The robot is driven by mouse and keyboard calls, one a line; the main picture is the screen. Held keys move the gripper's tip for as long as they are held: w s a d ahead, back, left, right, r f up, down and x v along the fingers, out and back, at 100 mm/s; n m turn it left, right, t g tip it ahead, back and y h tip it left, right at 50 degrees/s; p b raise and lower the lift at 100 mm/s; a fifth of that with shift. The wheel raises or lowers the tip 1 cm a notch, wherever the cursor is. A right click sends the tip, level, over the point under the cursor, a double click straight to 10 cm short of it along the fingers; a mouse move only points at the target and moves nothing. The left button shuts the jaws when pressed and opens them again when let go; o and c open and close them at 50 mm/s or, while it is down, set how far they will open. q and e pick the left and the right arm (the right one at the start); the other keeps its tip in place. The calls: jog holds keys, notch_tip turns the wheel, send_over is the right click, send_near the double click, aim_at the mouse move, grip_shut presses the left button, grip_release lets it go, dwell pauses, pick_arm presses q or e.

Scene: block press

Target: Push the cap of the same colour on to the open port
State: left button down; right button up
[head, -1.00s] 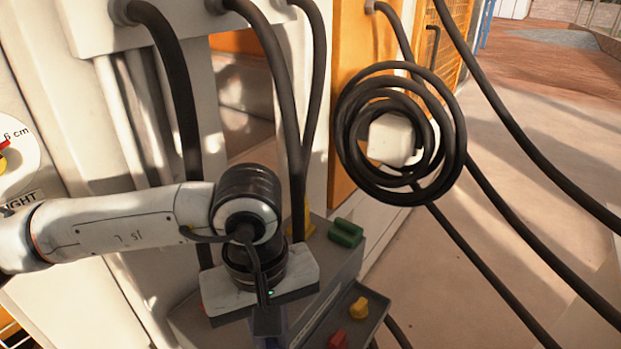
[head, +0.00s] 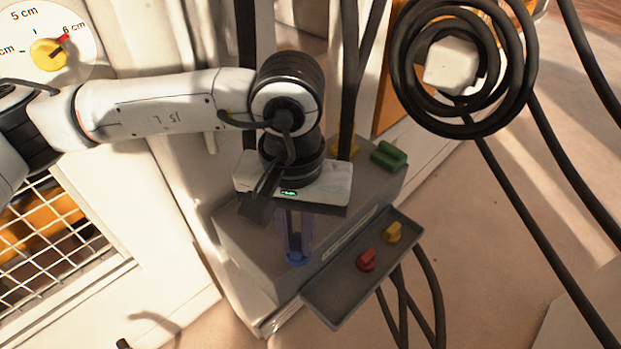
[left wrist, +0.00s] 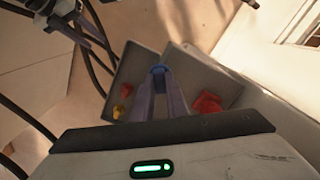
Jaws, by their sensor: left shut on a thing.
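My left gripper (head: 297,254) points down over the grey block press (head: 245,235), its fingers shut on a small blue cap (head: 297,259). The blue cap also shows between the fingertips in the left wrist view (left wrist: 158,70). It is at the front part of the press top; I cannot tell whether it touches a port. A red cap (head: 367,259) and a yellow cap (head: 392,232) lie in the dark tray (head: 332,300). A green piece (head: 388,155) and a yellow piece (head: 346,149) stand on the press top. A red piece (left wrist: 207,102) shows in the left wrist view.
A dial with a yellow knob (head: 48,54) is on the pale wall at left. Black hoses hang behind my arm, and a coiled hose (head: 410,90) hangs at upper right. Part of what looks like my right arm shows at the wrist view's upper left.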

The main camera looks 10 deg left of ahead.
pick_arm(q)
notch_tip(320, 180, up, 10)
jog(key=w+m, duration=0.2)
jog(key=m, duration=0.5)
jog(key=shift+d+f+m, duration=0.25)
jog(key=shift+d+m, duration=0.05)
jog(key=shift+m, duration=0.1)
jog(key=w+d+f+m, duration=0.4)
jog(key=f, duration=0.1)
jog(key=shift+d+m, duration=0.15)
jog(key=shift+m, duration=0.15)
jog(key=shift+s+r, duration=0.1)
jog(key=s+a+r+n, duration=0.5)
jog(key=a+r+n, duration=0.3)
jog(key=r, duration=0.1)
jog(key=shift+s+a+r, duration=0.25)
jog(key=shift+s+a, duration=0.05)
jog(key=shift+s, duration=0.05)
